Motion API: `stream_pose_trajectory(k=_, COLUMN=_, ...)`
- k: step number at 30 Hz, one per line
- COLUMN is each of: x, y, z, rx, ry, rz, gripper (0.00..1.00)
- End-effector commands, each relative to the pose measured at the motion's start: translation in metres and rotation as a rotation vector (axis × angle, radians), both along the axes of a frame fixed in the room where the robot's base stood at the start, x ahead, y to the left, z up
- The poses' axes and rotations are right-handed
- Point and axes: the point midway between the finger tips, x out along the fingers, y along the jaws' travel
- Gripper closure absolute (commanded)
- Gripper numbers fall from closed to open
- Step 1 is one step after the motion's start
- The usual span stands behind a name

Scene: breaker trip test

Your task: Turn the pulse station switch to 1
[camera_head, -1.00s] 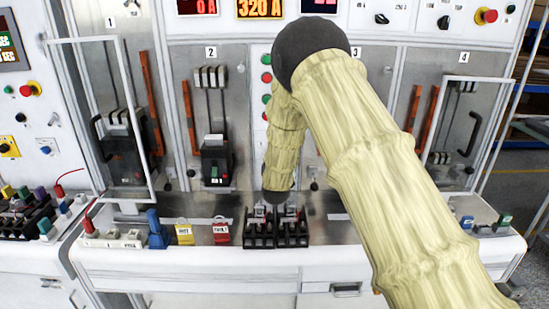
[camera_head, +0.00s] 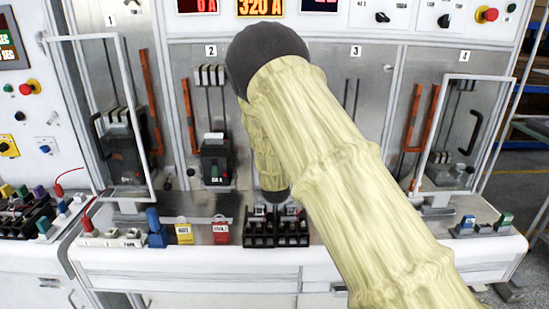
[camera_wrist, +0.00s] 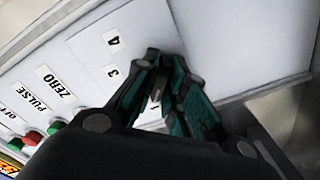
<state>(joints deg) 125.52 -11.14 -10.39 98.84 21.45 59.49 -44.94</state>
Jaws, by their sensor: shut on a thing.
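In the wrist view, my gripper (camera_wrist: 166,72) is at a white panel (camera_wrist: 135,25), its dark green-sided fingers closed in around the small pulse station switch (camera_wrist: 157,96). Only a light sliver of the switch shows between the fingers, and its pointing direction cannot be told. Labels 3 and 4 show on the panel above the fingers, and a label that looks like 1 is partly covered beside the switch. In the head view, my arm hides the gripper and the switch.
A green button (camera_wrist: 55,124) and a red button (camera_wrist: 31,138) sit beside the labels ZERO, PULSE and OFF. In the head view, a breaker (camera_head: 215,160) stands in bay 2. A yellow padlock (camera_head: 184,232) and a red padlock (camera_head: 221,231) are on the bench ledge.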

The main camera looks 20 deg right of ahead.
Motion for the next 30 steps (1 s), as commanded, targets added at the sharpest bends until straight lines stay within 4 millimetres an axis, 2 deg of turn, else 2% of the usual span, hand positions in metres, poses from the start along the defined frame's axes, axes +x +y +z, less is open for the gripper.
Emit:
stream_pose_trajectory(k=8, x=-0.0007, y=0.0005, z=-0.0023, rx=-0.006, ry=0.006, rz=0.000, gripper=1.00)
stream_pose_trajectory(k=15, x=-0.0007, y=0.0014, z=-0.0039, rx=-0.120, ry=0.038, rz=0.001, gripper=1.00)
stream_pose_trajectory(k=16, x=-0.0008, y=0.0001, z=-0.0028, rx=-0.130, ry=0.040, rz=0.000, gripper=0.86)
stream_pose_trajectory(k=20, x=-0.0006, y=0.0001, z=-0.0016, rx=-0.123, ry=0.038, rz=0.000, gripper=0.62)
stream_pose_trajectory(k=30, x=-0.0015, y=0.0013, z=-0.0005, rx=-0.123, ry=0.036, rz=0.001, gripper=0.62)
